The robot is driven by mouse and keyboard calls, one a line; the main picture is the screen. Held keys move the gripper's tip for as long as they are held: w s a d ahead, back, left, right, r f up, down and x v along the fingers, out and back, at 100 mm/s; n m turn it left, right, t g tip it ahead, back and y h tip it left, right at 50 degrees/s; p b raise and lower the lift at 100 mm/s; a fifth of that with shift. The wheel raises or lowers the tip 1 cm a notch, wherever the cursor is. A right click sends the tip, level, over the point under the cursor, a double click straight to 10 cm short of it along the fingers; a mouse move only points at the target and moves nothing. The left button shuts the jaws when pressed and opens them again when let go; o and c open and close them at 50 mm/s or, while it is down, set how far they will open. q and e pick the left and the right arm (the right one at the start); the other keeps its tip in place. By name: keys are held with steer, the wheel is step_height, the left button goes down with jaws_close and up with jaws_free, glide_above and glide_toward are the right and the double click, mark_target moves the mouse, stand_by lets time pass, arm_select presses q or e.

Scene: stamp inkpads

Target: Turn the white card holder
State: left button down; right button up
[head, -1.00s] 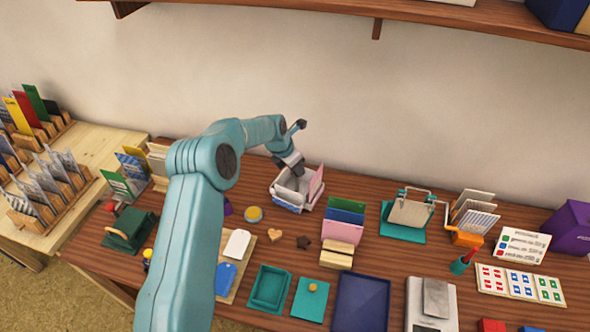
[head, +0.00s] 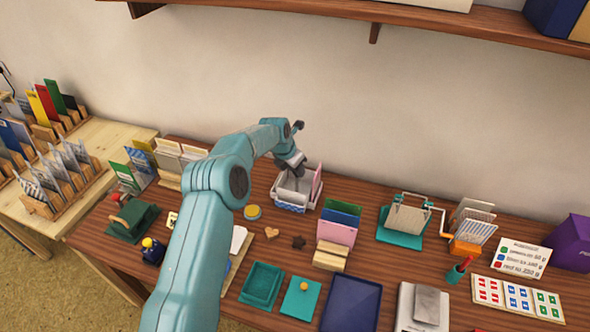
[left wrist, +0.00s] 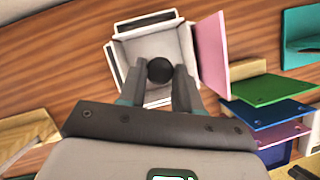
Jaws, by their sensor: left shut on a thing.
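The white card holder (head: 280,190) stands near the back middle of the brown table, below my left arm. In the left wrist view the holder (left wrist: 150,46) shows as an open white box with pale panels and a round black knob (left wrist: 160,69) at its middle. A pink card (head: 317,186) stands on its right side, and a blue-patterned card (head: 290,207) at its front. My left gripper (head: 299,171) points down into the holder; in the left wrist view its fingers (left wrist: 160,75) are shut on the black knob. My right gripper is out of view.
A rack of green, blue and pink cards (head: 336,229) stands close to the holder's right. A yellow-topped tin (head: 253,212) and wooden card stands (head: 180,160) are at the left. A teal press (head: 402,222) stands farther right. The wall is behind.

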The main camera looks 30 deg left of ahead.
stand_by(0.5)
arm_select(q)
steer(key=c, duration=0.8)
jaws_free()
steer(key=shift+r, duration=0.1)
steer(key=b+v, duration=0.3)
steer(key=v, duration=1.3)
steer(key=shift+s+d, duration=0.1)
steer(key=shift+s, duration=0.05)
